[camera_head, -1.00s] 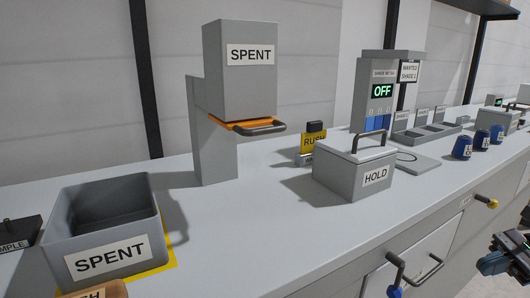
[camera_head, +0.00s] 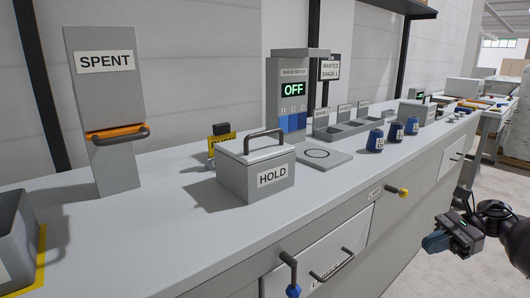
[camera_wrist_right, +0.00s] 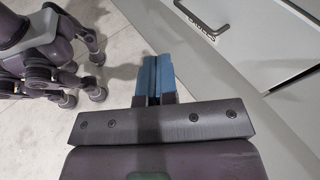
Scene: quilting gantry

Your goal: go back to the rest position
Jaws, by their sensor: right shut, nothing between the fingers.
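My right gripper (camera_head: 437,241) is at the right of the head view, in front of the counter and below its top, over open floor. In the right wrist view its blue fingers (camera_wrist_right: 154,75) are together with nothing between them. They point over bare floor beside the drawer fronts. My left gripper does not show in either view now.
The grey counter (camera_head: 150,225) carries a SPENT dispenser (camera_head: 105,100), a HOLD box (camera_head: 257,170), a shade meter reading OFF (camera_head: 292,90) and several blue spools (camera_head: 395,132). Drawer handles (camera_head: 335,268) stick out from the front.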

